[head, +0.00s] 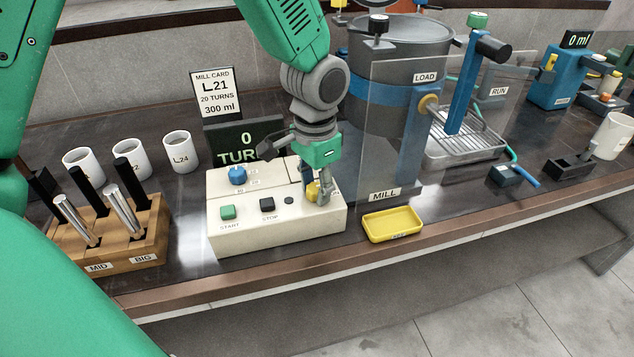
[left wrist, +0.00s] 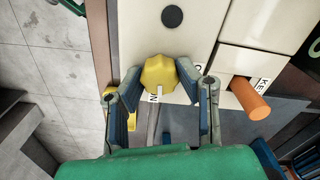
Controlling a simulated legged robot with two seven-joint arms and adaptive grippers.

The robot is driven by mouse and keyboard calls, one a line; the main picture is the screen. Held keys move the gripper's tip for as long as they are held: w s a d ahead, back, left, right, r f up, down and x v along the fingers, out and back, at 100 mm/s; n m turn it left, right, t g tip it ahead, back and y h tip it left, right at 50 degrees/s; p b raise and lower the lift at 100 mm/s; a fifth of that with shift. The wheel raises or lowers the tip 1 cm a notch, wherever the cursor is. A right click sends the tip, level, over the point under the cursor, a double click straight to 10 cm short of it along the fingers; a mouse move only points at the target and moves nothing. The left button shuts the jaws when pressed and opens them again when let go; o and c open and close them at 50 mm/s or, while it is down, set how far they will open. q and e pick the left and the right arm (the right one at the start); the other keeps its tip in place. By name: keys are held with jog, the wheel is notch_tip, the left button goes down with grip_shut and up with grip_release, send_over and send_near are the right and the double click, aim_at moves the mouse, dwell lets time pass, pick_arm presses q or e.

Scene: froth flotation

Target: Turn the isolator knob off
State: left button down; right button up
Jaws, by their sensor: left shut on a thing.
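The isolator knob, yellow and faceted, shows in the left wrist view (left wrist: 160,73) between the fingers of my left gripper (left wrist: 160,88). A white pointer mark on it faces a printed label that appears to read ON. In the head view the knob (head: 313,190) is at the right end of the cream control box (head: 285,225) and partly hidden by my left gripper (head: 322,190). This gripper reaches down from above and is shut on the knob. My right gripper is not in view.
The box also carries a blue dial (head: 237,175), a green START button (head: 228,212) and a black STOP button (head: 266,204). An orange key peg (left wrist: 250,98) stands near the knob. A clear guard (head: 395,130) and a yellow tray (head: 392,224) are to the right.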

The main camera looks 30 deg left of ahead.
pick_arm(q)
jog(key=n+p, duration=0.3)
jog(key=shift+s+r, duration=0.1)
jog(key=shift+r, duration=0.05)
jog(key=n+p, duration=0.3)
jog(key=shift+n, duration=0.4)
jog(key=n+p, duration=0.3)
jog(key=n, duration=0.1)
jog(key=shift+n, duration=0.3)
jog(key=shift+f+n+p, duration=0.2)
jog(key=shift+n+p, duration=0.75)
jog(key=shift+n, duration=0.65)
jog(key=shift+d, duration=0.1)
jog(key=c, duration=1.2)
grip_release()
jog(key=shift+r, duration=0.1)
